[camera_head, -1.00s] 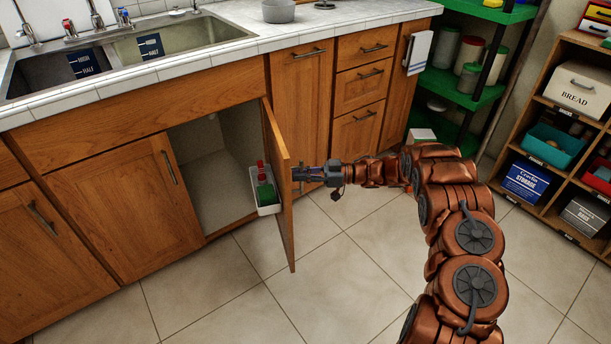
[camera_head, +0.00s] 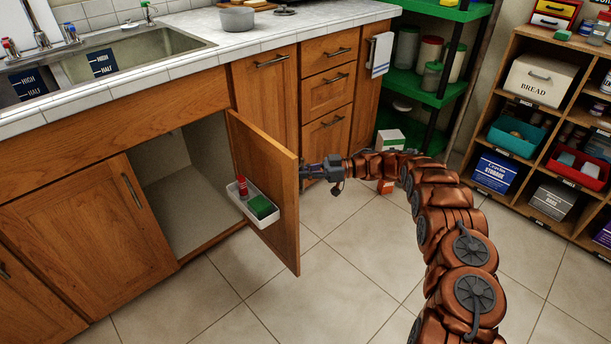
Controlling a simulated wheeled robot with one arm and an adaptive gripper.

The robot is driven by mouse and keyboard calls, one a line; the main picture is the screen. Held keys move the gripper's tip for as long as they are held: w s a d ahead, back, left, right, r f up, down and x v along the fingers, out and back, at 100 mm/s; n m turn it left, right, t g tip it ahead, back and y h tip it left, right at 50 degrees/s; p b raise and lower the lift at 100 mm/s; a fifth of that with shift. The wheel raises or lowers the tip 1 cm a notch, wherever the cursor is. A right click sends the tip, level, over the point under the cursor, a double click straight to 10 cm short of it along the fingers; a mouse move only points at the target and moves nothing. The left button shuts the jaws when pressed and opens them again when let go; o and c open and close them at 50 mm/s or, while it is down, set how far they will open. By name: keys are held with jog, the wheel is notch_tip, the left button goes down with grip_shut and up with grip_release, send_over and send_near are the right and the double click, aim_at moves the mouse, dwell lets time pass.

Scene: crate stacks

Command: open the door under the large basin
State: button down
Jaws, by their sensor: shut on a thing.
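The wooden cabinet door (camera_head: 264,172) under the sink stands open, hinged at its right side beside the drawers. Its inner face shows, with a white bin (camera_head: 236,205) fixed to it that holds a red-capped bottle and a green sponge-like item. My gripper (camera_head: 305,171) is at the outer side of this door, near its free edge, and is shut on the door handle. The handle itself is mostly hidden by the gripper and the door. The basin (camera_head: 130,62) is set in the tiled counter above the open cabinet.
The neighbouring door (camera_head: 88,232) to the left is closed. The cabinet interior (camera_head: 190,205) looks empty. Shelves (camera_head: 545,130) stand at the right. The tiled floor in front of the door is clear.

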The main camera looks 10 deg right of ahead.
jog(key=shift+w+d+f, duration=0.1)
jog(key=shift+d, duration=0.3)
jog(key=c, duration=1.5)
grip_release()
jog(key=shift+d, duration=0.15)
jog(key=o, duration=0.3)
jog(key=shift+a, duration=0.2)
jog(key=shift+w+d, duration=0.1)
jog(key=d, duration=1.1)
jog(key=shift+s+d, duration=0.2)
jog(key=shift+d, duration=0.05)
